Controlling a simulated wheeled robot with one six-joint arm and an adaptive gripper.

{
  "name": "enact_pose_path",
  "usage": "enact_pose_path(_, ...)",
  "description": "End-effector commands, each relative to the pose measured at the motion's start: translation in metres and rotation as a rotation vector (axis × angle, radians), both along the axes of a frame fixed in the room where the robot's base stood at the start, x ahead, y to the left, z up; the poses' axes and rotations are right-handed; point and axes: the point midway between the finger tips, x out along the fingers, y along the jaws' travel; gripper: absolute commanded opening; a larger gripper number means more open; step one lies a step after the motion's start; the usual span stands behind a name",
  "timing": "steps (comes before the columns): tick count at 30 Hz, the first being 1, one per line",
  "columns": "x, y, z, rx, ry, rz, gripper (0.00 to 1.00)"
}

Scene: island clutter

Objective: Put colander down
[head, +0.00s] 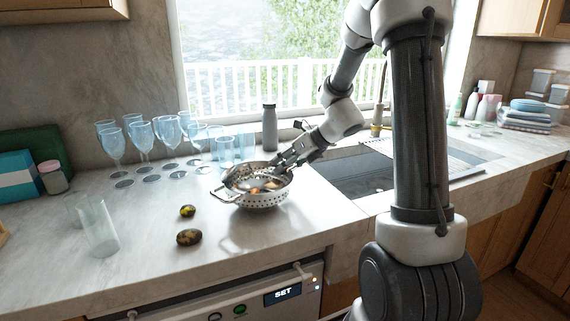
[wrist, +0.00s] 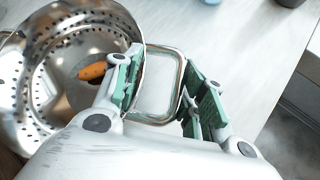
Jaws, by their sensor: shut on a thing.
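In the wrist view the colander (wrist: 55,45) fills the left side, with an orange item inside. My gripper (wrist: 165,95) has its green-padded fingers on either side of the colander's loop handle, shut on it. The contact itself is partly hidden.
Two dark round fruits (head: 188,237) lie left of the colander. Several stemmed glasses (head: 142,138) and tumblers stand behind it, with a grey bottle (head: 270,128). A clear glass (head: 100,228) is at left. The sink (head: 350,172) is at right. Bare counter lies in front.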

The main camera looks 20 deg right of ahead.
Motion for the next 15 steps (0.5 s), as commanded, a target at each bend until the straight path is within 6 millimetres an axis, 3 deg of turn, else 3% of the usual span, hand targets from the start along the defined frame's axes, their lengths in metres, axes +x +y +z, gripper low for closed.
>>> enact_pose_path(15,0.0000,0.0000,-0.0058,0.000,-0.001,0.000,0.00)
